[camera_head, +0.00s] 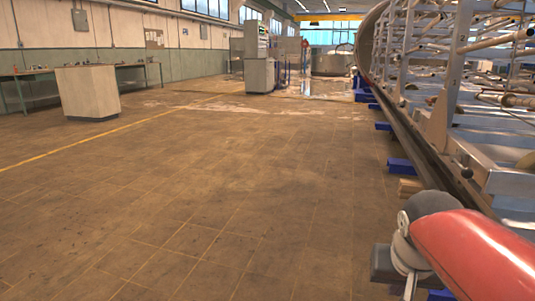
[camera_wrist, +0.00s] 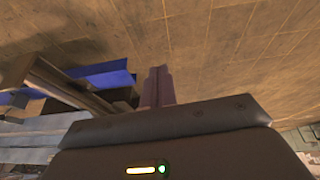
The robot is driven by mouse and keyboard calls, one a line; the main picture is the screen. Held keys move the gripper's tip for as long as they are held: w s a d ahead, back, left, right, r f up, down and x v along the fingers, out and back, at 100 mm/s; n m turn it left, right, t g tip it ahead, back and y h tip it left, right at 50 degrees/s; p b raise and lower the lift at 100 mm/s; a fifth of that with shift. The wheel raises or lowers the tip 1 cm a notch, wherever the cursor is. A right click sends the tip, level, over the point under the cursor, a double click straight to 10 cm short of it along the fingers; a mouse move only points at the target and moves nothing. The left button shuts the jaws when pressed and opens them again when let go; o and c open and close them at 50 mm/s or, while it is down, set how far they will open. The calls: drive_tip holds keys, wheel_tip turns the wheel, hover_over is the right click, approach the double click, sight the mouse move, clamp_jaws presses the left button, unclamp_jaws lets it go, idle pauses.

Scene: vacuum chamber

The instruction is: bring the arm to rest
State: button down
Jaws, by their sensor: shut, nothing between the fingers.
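My gripper (camera_wrist: 158,88) shows in the wrist view, just above the middle. Its two dark fingers are together with nothing between them. The broad dark body behind the fingers fills the lower part of that view, with a small yellow bar and a green light on it. The fingers stand out over the brown tiled floor, beside a blue support block. They look apart from the block, but the gap is hard to judge.
The chamber's metal framework (camera_head: 440,90) lines the right side, with a long rail and blue support blocks (camera_head: 402,166) at its foot. A blue block (camera_wrist: 100,77) shows in the wrist view. A pale cabinet (camera_head: 88,92) stands left. The middle floor (camera_head: 210,190) is clear.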

drive_tip(key=s+a+f+n+t+y+p, duration=0.1)
drive_tip(key=s+a+f+n+t+y, duration=0.2)
drive_tip(key=s+a, duration=0.55)
wheel_tip(320, 180, up, 12)
drive_tip(key=g+h+p, duration=0.1)
drive_tip(key=p, duration=1.1)
drive_tip(key=shift+d+g+p, duration=0.3)
drive_tip(key=shift+d+p, duration=0.05)
drive_tip(key=shift+d, duration=0.1)
